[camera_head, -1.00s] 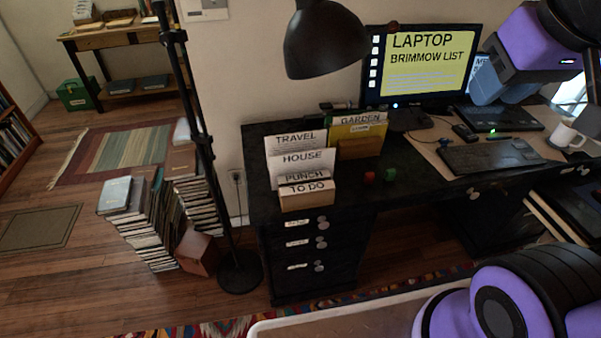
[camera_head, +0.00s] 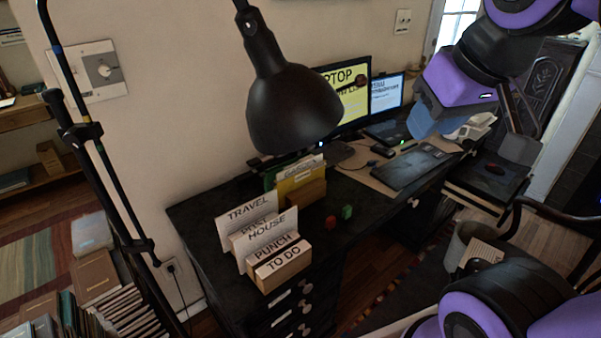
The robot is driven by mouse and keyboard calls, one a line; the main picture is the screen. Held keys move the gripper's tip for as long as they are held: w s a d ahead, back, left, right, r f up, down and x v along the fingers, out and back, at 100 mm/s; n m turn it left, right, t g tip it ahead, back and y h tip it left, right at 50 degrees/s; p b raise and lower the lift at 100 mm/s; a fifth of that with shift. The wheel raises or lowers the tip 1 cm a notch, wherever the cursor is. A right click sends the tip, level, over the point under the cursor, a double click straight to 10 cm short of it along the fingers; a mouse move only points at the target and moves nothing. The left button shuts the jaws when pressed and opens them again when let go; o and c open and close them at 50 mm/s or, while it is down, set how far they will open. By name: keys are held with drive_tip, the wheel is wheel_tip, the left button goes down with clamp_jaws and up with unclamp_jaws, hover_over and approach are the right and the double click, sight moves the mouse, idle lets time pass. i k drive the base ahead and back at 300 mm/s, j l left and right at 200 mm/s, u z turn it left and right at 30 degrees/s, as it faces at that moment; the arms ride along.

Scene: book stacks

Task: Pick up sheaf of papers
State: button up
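No loose sheaf of papers can be clearly told apart. Upright labelled papers (camera_head: 248,222), reading TRAVEL, HOUSE and PUNCH, stand in a wooden holder (camera_head: 283,272) marked TO DO at the desk's near left corner. More papers and a yellow folder (camera_head: 300,180) stand in a second holder behind it. Pale, partly hidden items (camera_head: 472,127) lie at the desk's far right end. My gripper (camera_head: 432,115) is raised at the upper right, over the right part of the desk and far from the holders. Its fingers cannot be made out clearly, and I see nothing held.
A black lamp (camera_head: 292,108) hangs over the dark desk (camera_head: 205,225), in front of the monitor (camera_head: 345,92). Small red (camera_head: 331,222) and green (camera_head: 347,211) blocks lie beside the holders. A bin (camera_head: 462,245) and chair (camera_head: 570,225) stand at right. Books (camera_head: 110,310) are stacked lower left.

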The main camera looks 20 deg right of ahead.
sight(245, 245)
drive_tip(key=j+z, duration=0.4)
drive_tip(key=j, duration=0.55)
drive_tip(key=j+z, duration=0.45)
drive_tip(key=j, duration=0.55)
drive_tip(key=k+j+z, duration=0.15)
drive_tip(key=k+j, duration=0.45)
drive_tip(key=k+j+z, duration=0.15)
drive_tip(key=k+j, duration=0.4)
drive_tip(key=k, duration=0.15)
